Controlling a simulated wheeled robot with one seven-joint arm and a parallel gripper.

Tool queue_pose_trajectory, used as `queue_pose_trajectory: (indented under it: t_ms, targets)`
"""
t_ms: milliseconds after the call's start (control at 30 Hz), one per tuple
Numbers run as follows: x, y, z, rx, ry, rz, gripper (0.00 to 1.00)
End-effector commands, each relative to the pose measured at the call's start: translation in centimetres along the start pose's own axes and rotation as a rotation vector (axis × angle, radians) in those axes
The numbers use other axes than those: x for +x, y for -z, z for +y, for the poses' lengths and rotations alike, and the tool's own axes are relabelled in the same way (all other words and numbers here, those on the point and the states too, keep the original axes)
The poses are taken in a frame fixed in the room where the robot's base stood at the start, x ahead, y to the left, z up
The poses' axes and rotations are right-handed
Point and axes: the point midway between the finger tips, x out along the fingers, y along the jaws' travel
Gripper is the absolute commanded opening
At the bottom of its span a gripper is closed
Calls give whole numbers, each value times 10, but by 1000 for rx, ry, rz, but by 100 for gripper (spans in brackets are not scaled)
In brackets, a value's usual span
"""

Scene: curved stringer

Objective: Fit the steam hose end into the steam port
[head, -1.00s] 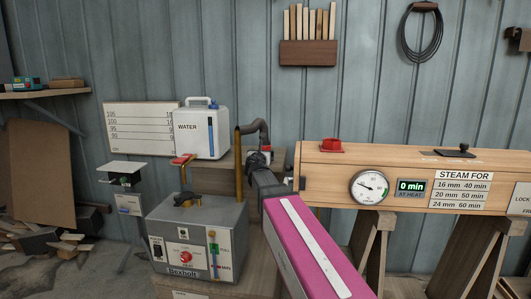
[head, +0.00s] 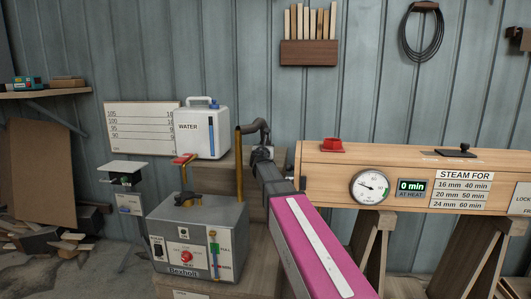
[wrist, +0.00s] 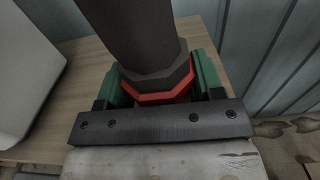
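The steam hose (head: 262,128) is a dark corrugated hose that arches from the brass pipe on the boiler down to my gripper (head: 263,154). In the wrist view my gripper (wrist: 160,88) has its green-padded fingers closed around the hose end, at a red ring (wrist: 160,90) below a dark collar (wrist: 155,75). The hose end's mouth is hidden. On top of the wooden steam box (head: 330,182), near its left end, is a red square fitting (head: 331,145); I cannot tell whether it is the steam port. My gripper is left of the box, apart from that fitting.
The grey boiler (head: 196,235) stands at front left, with its brass pipe (head: 239,155) close to my gripper. The white water tank (head: 201,135) stands behind it. Trestles (head: 372,240) carry the box. The space above the box is clear.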

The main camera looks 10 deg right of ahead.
Motion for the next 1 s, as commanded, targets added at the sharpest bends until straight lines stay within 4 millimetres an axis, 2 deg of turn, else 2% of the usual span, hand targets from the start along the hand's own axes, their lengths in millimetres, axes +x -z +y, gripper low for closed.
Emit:
queue_pose_trajectory:
  t_ms: [333, 467, 900, 1000]
  targets:
    - [0, -1, 0, 1, -1, 0, 34]
    - [0, -8, 0, 2, 0, 0, 34]
    - [0, -77, 0, 2, 1, -1, 34]
    - [1, -88, 0, 1, 1, 0, 34]
